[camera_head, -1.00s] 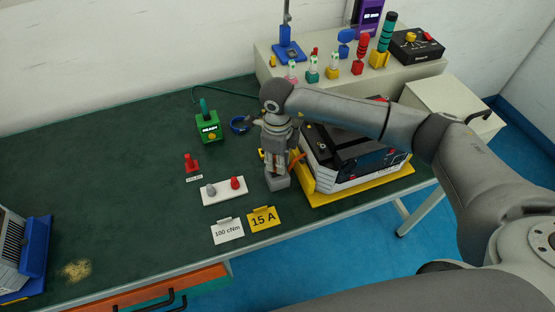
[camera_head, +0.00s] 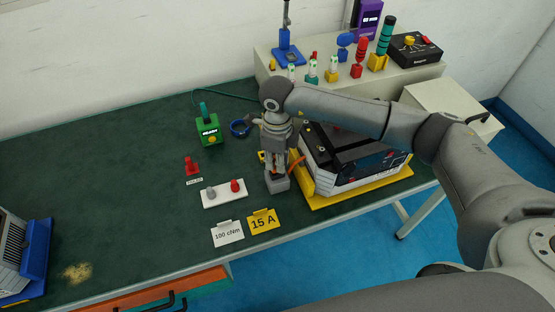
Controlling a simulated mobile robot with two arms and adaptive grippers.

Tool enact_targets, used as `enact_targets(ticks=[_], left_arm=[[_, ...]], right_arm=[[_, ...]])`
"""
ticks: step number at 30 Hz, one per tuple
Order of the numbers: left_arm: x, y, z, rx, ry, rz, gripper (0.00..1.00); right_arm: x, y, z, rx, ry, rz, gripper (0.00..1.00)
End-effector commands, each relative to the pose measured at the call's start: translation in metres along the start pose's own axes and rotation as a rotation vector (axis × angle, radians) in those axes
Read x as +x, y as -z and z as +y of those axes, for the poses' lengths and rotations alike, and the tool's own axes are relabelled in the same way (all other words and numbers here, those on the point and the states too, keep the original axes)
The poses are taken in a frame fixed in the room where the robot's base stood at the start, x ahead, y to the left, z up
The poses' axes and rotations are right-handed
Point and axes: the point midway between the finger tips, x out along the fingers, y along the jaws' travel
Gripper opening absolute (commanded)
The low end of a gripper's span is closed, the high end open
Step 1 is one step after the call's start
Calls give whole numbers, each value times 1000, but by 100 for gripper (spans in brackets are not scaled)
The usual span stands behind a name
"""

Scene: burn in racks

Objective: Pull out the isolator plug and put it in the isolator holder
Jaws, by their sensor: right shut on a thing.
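My right gripper (camera_head: 277,168) points down at the front left corner of the black and white unit. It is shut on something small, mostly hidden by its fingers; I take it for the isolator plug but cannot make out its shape. A grey block (camera_head: 278,184) sits directly below the fingertips; whether they touch cannot be told. An orange strip (camera_head: 297,161) shows between the gripper and the unit (camera_head: 345,172). A red upright piece (camera_head: 192,166) with a small unreadable label stands on the mat to the left. I cannot tell which piece is the isolator holder. My left gripper is not in view.
A white plate (camera_head: 211,202) with a grey and a red knob lies left of the gripper. Tags "100 cNm" (camera_head: 228,233) and "15 A" (camera_head: 263,221) stand near the front edge. A green device (camera_head: 209,130) is behind. The green mat (camera_head: 110,190) is mostly clear at left.

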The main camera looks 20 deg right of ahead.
Motion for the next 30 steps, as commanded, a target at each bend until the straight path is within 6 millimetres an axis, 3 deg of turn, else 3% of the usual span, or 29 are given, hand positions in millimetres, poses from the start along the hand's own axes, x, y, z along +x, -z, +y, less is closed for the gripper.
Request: enact_targets(ticks=[9,30], left_arm=[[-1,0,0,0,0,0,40],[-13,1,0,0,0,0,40]], right_arm=[[0,1,1,0,-2,4,0],[-23,1,1,-1,-3,4,0]])
